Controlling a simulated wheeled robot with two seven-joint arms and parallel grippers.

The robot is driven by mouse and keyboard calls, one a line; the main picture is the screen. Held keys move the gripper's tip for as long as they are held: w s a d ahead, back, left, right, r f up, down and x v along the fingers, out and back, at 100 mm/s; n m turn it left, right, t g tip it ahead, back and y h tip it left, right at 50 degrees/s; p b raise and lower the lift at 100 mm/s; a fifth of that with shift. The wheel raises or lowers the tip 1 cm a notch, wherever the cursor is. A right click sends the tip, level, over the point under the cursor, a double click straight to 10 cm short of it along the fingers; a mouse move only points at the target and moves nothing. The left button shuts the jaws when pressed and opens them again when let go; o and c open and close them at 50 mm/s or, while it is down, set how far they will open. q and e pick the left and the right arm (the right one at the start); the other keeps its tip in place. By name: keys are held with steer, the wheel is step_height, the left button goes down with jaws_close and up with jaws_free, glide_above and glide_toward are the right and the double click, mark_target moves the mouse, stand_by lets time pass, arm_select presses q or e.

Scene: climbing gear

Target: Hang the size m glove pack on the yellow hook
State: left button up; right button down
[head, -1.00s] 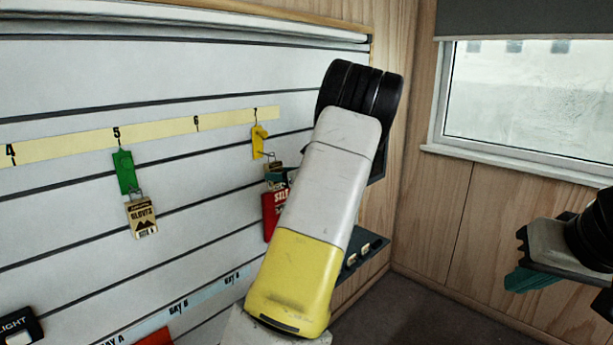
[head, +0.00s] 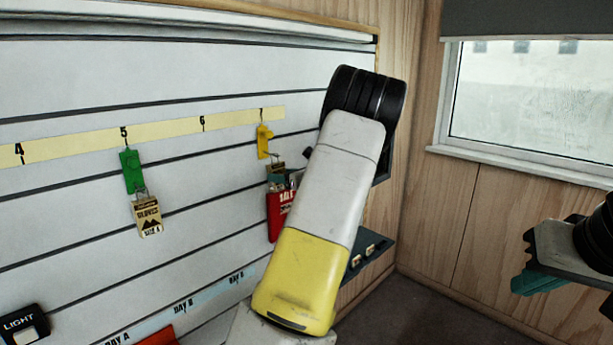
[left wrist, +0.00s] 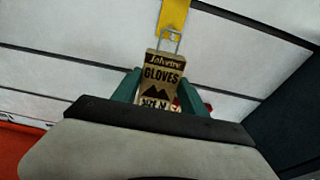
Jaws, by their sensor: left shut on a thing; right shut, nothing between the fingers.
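The size M glove pack (left wrist: 163,78) is tan with black print and a mountain mark. My left gripper (left wrist: 163,92) is shut on it, a teal finger at each side. Its wire loop reaches the lower end of the yellow hook (left wrist: 173,15); I cannot tell whether it is threaded on. In the head view the yellow hook (head: 263,141) is on the wall under the 7, with the pack's top (head: 276,167) just below. My left arm hides most of that gripper. My right gripper (head: 540,279) is shut and empty at the right edge.
A green hook (head: 131,172) under the 5 carries another glove pack (head: 148,217). A red pack (head: 279,215) is lower on the wall, partly behind my left arm. A dark shelf (head: 369,252) is at lower right of the board. A box marked LIGHT (head: 22,325) is at lower left.

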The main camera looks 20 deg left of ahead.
arm_select(q)
steer(key=o, duration=1.3)
steer(key=shift+d+f, duration=0.1)
steer(key=shift+f, duration=0.3)
steer(key=shift+o, duration=1.2)
steer(key=shift+r, duration=0.15)
steer(key=v, duration=0.8)
steer(key=s+d+f+n+g+h, duration=0.1)
steer(key=s+d+n+g+h, duration=0.1)
steer(key=s+n+h, duration=0.45)
steer(key=s+d+f+n+g+h, duration=0.15)
steer(key=s+n, duration=0.25)
steer(key=s, duration=0.6)
steer(key=s+d+r+n+t+h, duration=0.2)
steer(key=s+d+r+n+h, duration=0.1)
steer(key=s+d, duration=0.5)
steer(key=s+d+r+n+t+h, duration=0.2)
steer(key=s+d+n+h, duration=0.3)
steer(key=s+d+n, duration=0.3)
steer(key=shift+s+d+r+h, duration=0.3)
steer(key=shift+d+r, duration=0.3)
steer(key=shift+d, duration=0.25)
